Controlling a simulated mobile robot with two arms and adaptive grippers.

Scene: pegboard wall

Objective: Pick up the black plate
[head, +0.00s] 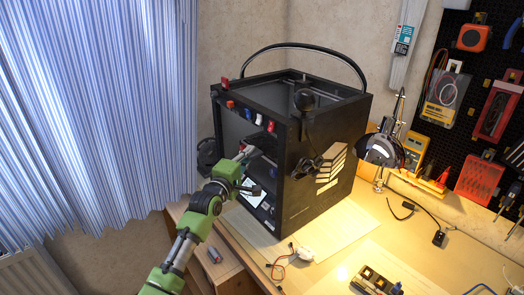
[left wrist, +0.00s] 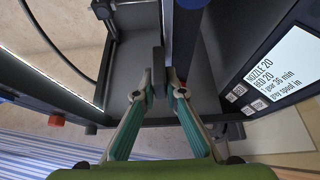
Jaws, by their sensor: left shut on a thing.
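The black plate (left wrist: 186,45) shows nearly edge-on in the left wrist view as a dark strip running up from my fingertips. My left gripper (left wrist: 163,82) is shut on its near edge. In the head view my left gripper (head: 252,156) reaches into the open front of the black box-shaped 3D printer (head: 318,195), above its small lit screen. The plate is hard to make out there, behind the gripper and in the dark interior. My right gripper is in neither view.
The printer's frame stands close around my left gripper; its lit screen (left wrist: 285,65) is close on the right in the wrist view. A lamp (head: 380,150), cables and a small circuit board (head: 376,280) are on the wooden bench (head: 345,245). A blue curtain (head: 95,100) hangs at left.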

